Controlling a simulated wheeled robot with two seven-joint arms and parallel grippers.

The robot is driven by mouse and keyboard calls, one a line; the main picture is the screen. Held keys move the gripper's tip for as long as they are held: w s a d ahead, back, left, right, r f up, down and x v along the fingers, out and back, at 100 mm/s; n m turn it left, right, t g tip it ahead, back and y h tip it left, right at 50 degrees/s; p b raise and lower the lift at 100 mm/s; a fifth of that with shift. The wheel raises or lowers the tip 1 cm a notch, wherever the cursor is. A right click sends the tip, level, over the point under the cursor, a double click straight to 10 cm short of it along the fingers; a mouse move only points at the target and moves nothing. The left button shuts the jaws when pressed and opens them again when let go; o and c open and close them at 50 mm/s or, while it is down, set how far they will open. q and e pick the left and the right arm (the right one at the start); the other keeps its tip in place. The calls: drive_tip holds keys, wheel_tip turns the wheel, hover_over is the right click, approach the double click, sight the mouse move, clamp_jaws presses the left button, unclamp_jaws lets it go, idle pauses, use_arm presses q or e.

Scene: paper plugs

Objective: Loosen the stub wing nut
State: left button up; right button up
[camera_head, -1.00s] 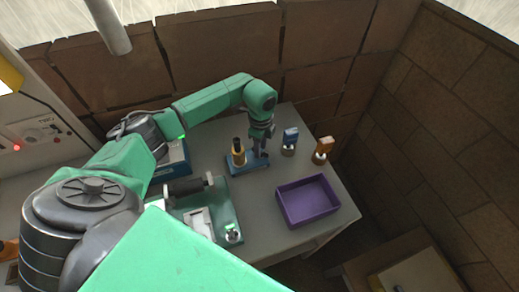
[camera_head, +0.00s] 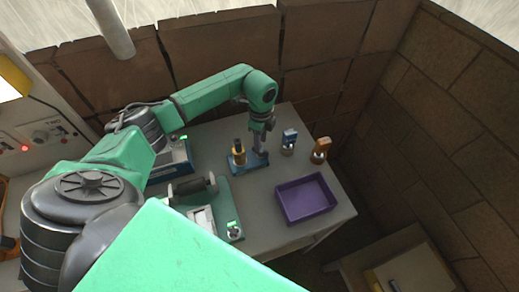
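My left gripper (camera_head: 260,147) points down at the right part of a small blue base (camera_head: 237,166) on the grey table. Its fingertips are small and dark there, and I cannot tell whether they are open or shut. A black and orange upright piece (camera_head: 239,152) stands on the same base, just left of the gripper. No wing nut can be made out; the spot under the gripper is hidden or too small to read. My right gripper is not in view.
A purple tray (camera_head: 281,205) stands at the front right. A green plate with a dark roller (camera_head: 190,188) and a blue box (camera_head: 170,171) are left. A brick wall (camera_head: 220,50) closes the back.

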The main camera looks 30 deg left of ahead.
sight(261, 152)
use_arm(q)
drive_tip(key=shift+f+b, duration=1.5)
drive_tip(key=shift+f, duration=0.55)
drive_tip(key=shift+c, duration=0.3)
clamp_jaws()
drive_tip(key=shift+o, duration=0.3)
unclamp_jaws()
drive_tip(key=shift+r, duration=0.1)
